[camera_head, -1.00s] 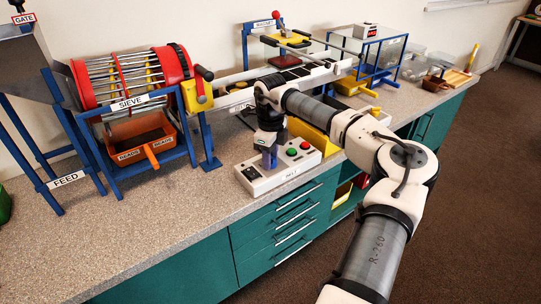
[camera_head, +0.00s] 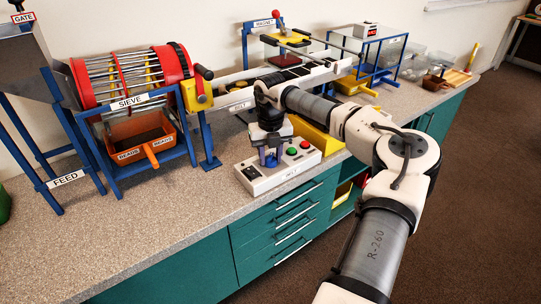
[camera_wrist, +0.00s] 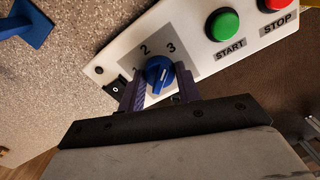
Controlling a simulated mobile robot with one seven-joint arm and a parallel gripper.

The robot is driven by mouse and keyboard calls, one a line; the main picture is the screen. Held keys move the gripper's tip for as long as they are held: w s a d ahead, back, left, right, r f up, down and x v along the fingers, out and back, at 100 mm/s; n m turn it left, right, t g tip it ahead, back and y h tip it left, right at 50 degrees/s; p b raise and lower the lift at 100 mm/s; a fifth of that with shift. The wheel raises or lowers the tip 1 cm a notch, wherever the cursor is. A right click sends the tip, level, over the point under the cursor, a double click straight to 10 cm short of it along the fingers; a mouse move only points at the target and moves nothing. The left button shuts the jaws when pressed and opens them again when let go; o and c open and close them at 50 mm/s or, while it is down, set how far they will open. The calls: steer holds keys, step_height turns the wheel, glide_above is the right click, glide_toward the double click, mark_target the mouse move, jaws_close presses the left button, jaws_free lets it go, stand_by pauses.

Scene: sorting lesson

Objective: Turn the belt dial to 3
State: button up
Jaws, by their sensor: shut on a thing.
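The blue belt dial (camera_wrist: 161,72) sits on the white control box, on a grey patch marked 1, 2 and 3. Its white line slants up and to the right in the wrist view and appears to point toward the 3 (camera_wrist: 171,47). My gripper (camera_wrist: 159,88) is shut on the dial, one dark finger on each side. In the head view my gripper (camera_head: 271,156) is over the left part of the box (camera_head: 268,184), pointing down, and the dial is mostly hidden behind the fingers.
The green START button (camera_wrist: 224,24) and red STOP button (camera_wrist: 274,3) are to the right of the dial. A black rocker switch (camera_wrist: 115,89) is close to the left finger. The sieve frame (camera_head: 117,182) stands left of the box. The bench front (camera_head: 140,262) is clear.

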mark_target(271, 156)
steer(key=shift+m, duration=0.8)
steer(key=o, duration=1)
steer(key=shift+c, duration=0.2)
step_height(271, 156, up, 14)
steer(key=shift+b, duration=0.3)
steer(key=shift+s+f, duration=0.1)
steer(key=shift+f, duration=0.1)
